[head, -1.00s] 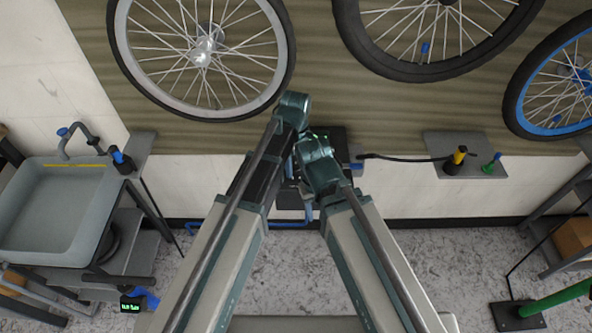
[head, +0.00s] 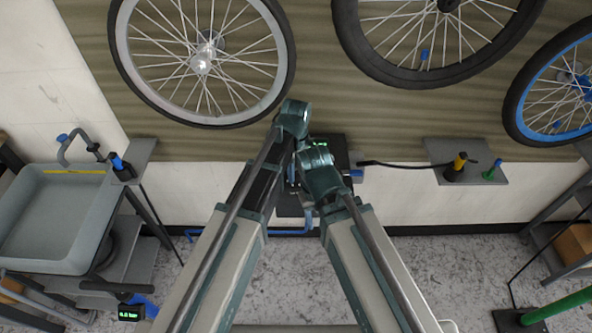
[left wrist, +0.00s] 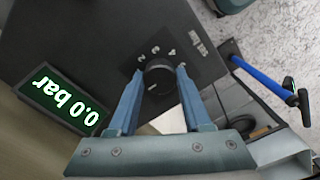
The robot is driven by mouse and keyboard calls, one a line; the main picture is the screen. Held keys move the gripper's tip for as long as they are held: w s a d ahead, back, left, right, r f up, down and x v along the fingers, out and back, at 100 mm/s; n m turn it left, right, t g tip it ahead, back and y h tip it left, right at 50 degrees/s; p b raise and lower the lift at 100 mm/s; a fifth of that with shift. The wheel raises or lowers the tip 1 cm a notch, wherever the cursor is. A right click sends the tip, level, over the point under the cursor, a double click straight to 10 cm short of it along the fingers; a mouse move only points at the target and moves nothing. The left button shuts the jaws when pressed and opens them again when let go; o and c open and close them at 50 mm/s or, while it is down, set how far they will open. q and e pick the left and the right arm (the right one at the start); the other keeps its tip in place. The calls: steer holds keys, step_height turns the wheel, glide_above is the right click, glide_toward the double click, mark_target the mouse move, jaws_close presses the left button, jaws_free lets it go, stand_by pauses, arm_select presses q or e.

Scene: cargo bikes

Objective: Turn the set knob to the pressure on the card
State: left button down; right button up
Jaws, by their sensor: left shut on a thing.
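The set knob (left wrist: 158,75) is a round black knob with a white pointer mark. It sits on a dark panel (left wrist: 90,40) with a ring of white numbers, some hard to read. My left gripper (left wrist: 160,73) is shut on the knob, one blue-grey finger on each side. A green display (left wrist: 62,99) beside the panel reads 0.0 bar, upside down in the left wrist view. In the head view the dark unit (head: 338,150) is partly hidden behind my arms. My right gripper is not clearly visible. I cannot make out the card.
A grey sink (head: 50,225) stands at the left. A small shelf (head: 480,160) at the right holds a yellow-topped tool and a green one. Bike wheels (head: 203,60) hang on the back wall. A small green readout (head: 130,313) is low at the left.

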arm_select(q)
steer(key=m, duration=0.6)
steer(key=shift+m, duration=0.4)
steer(key=m, duration=1)
steer(key=shift+m, duration=0.4)
steer(key=m, duration=0.3)
steer(key=shift+m, duration=0.3)
steer(key=m, duration=0.6)
steer(key=shift+m, duration=0.4)
